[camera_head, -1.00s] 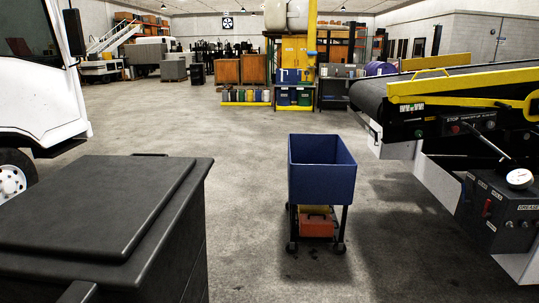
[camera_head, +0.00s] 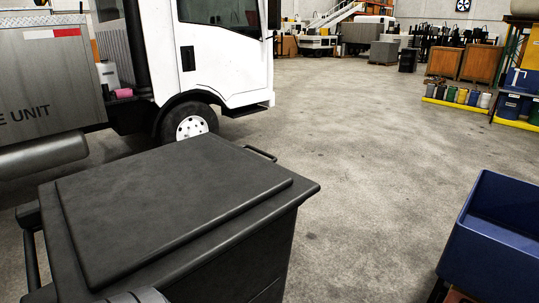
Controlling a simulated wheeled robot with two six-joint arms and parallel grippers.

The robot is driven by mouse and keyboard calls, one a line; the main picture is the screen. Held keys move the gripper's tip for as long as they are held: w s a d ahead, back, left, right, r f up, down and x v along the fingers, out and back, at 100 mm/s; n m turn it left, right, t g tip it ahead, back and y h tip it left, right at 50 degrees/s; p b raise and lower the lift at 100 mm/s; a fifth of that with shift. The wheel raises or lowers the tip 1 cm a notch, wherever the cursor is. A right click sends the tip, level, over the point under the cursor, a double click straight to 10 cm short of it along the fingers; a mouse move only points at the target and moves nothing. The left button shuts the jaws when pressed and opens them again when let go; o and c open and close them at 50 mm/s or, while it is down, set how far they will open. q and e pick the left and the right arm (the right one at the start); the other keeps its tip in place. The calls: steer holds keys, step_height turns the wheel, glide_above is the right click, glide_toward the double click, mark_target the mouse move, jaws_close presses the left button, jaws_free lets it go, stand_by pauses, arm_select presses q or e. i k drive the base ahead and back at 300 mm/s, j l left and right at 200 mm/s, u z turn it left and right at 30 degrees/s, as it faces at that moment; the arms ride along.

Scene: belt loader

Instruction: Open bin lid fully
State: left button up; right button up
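The bin lid (camera_head: 175,205) is dark grey and flat with a raised panel. It lies shut on top of the dark bin (camera_head: 245,265), which fills the lower left of the head view. A small bar handle (camera_head: 260,152) sticks out at the lid's far edge. The bin's inside is hidden by the lid. A dark rounded shape at the bottom edge overlaps the near side of the bin; I cannot tell what it is. Neither of my grippers can be made out in the view.
A white truck (camera_head: 225,55) stands just behind the bin, with its front wheel (camera_head: 190,127) close by. A blue cart tub (camera_head: 495,235) is at the right edge. Concrete floor (camera_head: 370,150) lies clear between bin and cart. Wooden crates (camera_head: 478,62) stand far back.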

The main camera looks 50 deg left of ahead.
mark_target(154, 217)
steer(key=i+u, duration=0.5)
steer(key=i+l+u, duration=0.2)
steer(key=i+u, duration=0.25)
steer(key=i+l+u, duration=0.35)
steer(key=u, duration=0.15)
steer(key=i+l+u, duration=0.15)
steer(key=i+u, duration=0.15)
steer(key=u, duration=0.15)
steer(key=i+l+u, duration=0.25)
steer(key=u, duration=0.2)
steer(key=i+l+u, duration=0.2)
steer(key=l+u, duration=0.25)
steer(key=i+l+u, duration=0.15)
steer(key=l+u, duration=0.15)
steer(key=u, duration=0.2)
